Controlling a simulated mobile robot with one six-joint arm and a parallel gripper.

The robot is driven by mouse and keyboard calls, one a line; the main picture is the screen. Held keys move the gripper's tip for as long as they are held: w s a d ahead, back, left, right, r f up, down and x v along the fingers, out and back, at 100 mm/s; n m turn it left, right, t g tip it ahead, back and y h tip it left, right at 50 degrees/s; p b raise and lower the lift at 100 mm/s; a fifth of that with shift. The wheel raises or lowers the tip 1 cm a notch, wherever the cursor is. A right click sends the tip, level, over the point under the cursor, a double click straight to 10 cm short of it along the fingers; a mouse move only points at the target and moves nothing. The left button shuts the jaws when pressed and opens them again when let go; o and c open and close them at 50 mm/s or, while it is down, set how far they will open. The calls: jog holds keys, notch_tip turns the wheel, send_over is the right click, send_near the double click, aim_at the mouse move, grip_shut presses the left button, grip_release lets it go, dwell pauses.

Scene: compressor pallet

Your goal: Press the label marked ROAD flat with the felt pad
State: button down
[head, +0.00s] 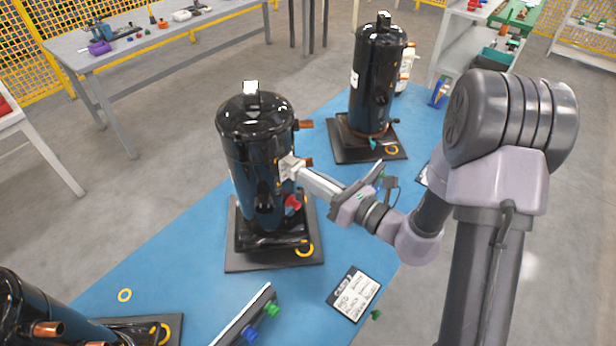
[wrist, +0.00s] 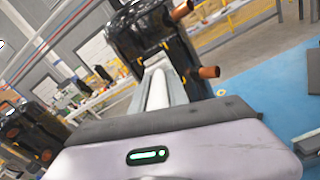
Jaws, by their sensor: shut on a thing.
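My gripper (head: 322,186) is shut on a pale bar-like tool, and its far end is a pale block (head: 290,166) at the side of the middle black compressor (head: 250,150). The block seems to touch the shell or be very near it. In the wrist view, the pale bar (wrist: 158,90) runs from my gripper toward the compressor (wrist: 145,40). I cannot make out the felt itself or the word ROAD; any label behind the block is hidden. Another compressor (head: 377,85) stands behind to the right, with a small white label (head: 354,80) too small to read.
Copper stubs (head: 305,124) and a red cap (head: 292,203) stick out near the block. A third compressor (head: 35,315) is at lower left.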

jog(key=shift+v, duration=1)
jog(key=shift+a, duration=0.1)
jog(key=shift+w+a+f+b, duration=0.6)
jog(key=shift+w+a+f, duration=0.1)
jog(key=shift+a+f, duration=0.15)
jog(key=shift+w+a, duration=0.1)
jog(key=shift+w+a, duration=0.3)
jog(key=shift+a, duration=0.05)
jog(key=shift+b+v, duration=0.45)
jog(key=shift+v, duration=1.35)
